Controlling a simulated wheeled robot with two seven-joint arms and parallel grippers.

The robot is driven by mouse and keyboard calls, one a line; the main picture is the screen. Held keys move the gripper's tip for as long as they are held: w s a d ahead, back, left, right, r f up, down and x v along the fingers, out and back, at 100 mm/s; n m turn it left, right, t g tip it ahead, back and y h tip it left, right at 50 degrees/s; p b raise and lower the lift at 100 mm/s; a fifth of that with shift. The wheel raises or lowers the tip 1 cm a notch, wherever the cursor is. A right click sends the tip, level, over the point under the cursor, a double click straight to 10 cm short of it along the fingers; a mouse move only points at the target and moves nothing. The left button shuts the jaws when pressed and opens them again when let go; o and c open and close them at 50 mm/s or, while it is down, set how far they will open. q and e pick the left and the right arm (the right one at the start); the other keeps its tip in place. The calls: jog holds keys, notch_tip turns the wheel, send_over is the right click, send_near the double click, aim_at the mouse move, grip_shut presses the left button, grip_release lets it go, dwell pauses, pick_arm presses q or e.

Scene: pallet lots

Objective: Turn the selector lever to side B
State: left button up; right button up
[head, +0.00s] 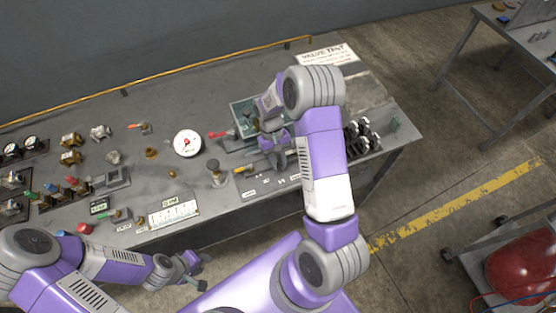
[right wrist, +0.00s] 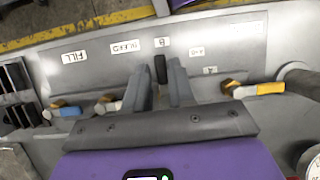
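The black selector lever (right wrist: 160,68) shows in the right wrist view between the fingertips of my right gripper (right wrist: 161,85). The fingers are close together and the lever fills the gap at their tips. The B label (right wrist: 163,42) is just beyond the lever, and the A label (right wrist: 210,70) is to its right. In the head view my right gripper (head: 275,158) is over the bench, and its hand hides the lever. My left gripper (head: 200,272) is in front of the bench, fingers spread and empty, away from the lever.
In the right wrist view a yellow handle (right wrist: 260,89) is right of the fingers, and a blue handle (right wrist: 65,111) is to the left. In the head view a red handle (head: 219,134), a round gauge (head: 187,143) and a black-topped post (head: 214,170) stand left of my right gripper.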

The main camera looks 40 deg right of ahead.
jog(key=shift+o, duration=1.2)
jog(key=v, duration=0.7)
jog(key=shift+w+r, duration=0.1)
jog(key=shift+r, duration=0.15)
